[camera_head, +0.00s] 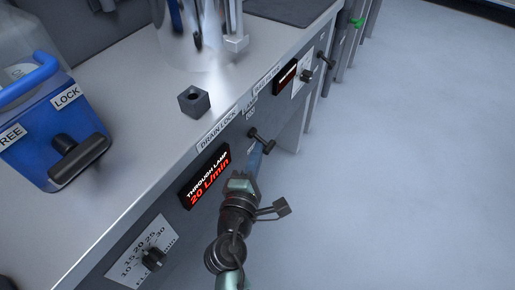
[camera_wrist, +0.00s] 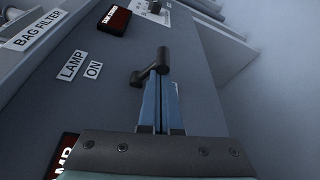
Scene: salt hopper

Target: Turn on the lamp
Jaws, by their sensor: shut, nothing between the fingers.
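The lamp switch is a black crank-shaped lever (camera_head: 262,139) on the front panel of the bench. In the wrist view the lever (camera_wrist: 164,60) stands beside a LAMP label (camera_wrist: 71,64) and an ON label (camera_wrist: 93,70). My gripper (camera_head: 260,156) comes up to the lever from below in the head view. Its blue fingers (camera_wrist: 159,90) are shut and empty. The fingertips overlap the lever's lower part in the wrist view; I cannot tell whether they touch it. The lamp itself is not clearly seen.
A blue container (camera_head: 55,125) and small dark block (camera_head: 194,101) stand on the bench top. The floor (camera_head: 420,170) at right is clear.

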